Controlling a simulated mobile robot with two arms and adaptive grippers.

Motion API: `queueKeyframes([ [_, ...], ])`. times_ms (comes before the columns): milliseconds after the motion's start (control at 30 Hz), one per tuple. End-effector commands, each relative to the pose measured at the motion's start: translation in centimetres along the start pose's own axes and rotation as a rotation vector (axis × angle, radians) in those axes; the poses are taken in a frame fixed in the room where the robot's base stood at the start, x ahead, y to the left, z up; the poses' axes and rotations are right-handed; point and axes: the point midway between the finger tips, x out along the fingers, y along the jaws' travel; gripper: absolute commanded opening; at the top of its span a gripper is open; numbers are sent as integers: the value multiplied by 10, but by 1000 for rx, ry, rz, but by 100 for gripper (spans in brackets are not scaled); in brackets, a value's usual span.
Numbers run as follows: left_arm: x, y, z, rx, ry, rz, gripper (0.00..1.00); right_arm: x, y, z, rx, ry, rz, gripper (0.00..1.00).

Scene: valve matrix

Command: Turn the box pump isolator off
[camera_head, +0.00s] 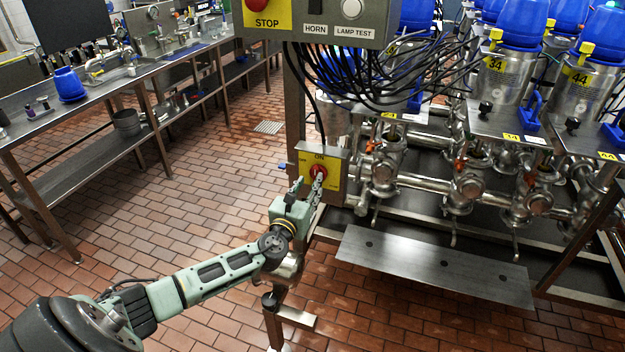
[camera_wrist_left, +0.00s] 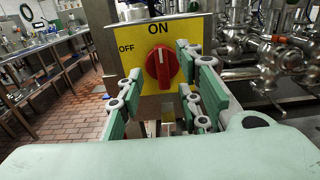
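The box pump isolator is a grey box with a yellow plate (camera_head: 329,186) and a red rotary knob (camera_head: 318,172), on a post in the head view's middle. In the left wrist view the red knob (camera_wrist_left: 161,66) has its white-marked handle upright, pointing at ON; OFF is printed to the left. My left gripper (camera_head: 309,189) is in front of the plate. In the left wrist view its green-padded fingers (camera_wrist_left: 160,92) are spread apart, below and on either side of the knob, with nothing between them. Whether they touch the knob cannot be told. My right gripper is not in view.
A control box (camera_head: 325,22) with STOP, HORN and LAMP TEST hangs above, with black cables (camera_head: 385,75). Steel pipes and valves (camera_head: 465,185) stand right, above a metal plate (camera_head: 435,265). A steel bench (camera_head: 100,80) stands left. The tiled floor between is clear.

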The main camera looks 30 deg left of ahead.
Motion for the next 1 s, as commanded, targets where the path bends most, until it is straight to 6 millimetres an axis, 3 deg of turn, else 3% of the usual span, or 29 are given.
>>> queueKeyframes([
  [233, 31, 0, -1, -3, 1, 1, 33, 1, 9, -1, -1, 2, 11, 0],
  [600, 37, -1, -1, -4, 3, -1, 33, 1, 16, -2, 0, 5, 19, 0],
  [1000, 37, 0, -1, -4, 3, 0, 0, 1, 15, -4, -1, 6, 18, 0],
])
